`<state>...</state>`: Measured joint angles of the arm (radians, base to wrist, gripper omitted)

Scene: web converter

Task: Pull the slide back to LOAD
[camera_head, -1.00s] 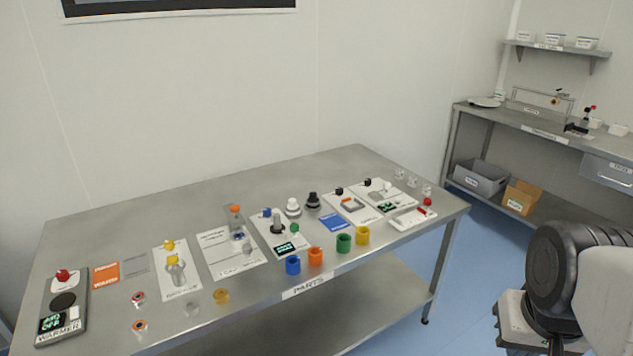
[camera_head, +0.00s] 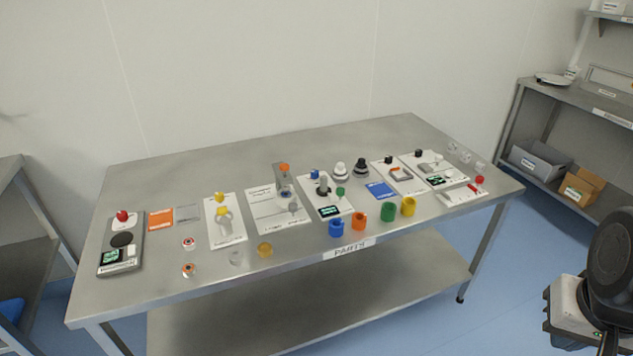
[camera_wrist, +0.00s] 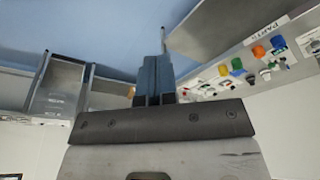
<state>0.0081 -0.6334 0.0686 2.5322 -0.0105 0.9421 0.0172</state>
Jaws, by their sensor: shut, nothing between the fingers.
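Several white device plates stand in a row on the steel table (camera_head: 300,157). The lettering is too small to read, so I cannot tell which part is the slide or where LOAD is marked. In the wrist view my gripper (camera_wrist: 153,75) is shut and empty, its dark fingers together over blue floor, apart from the table. My fingers are not visible in the head view.
Blue, orange, green and yellow cups (camera_head: 389,212) stand near the table's front edge, above the PARTS label (camera_head: 348,249). A warmer (camera_head: 121,245) is at the left end. A side bench (camera_head: 600,115) holds bins at right.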

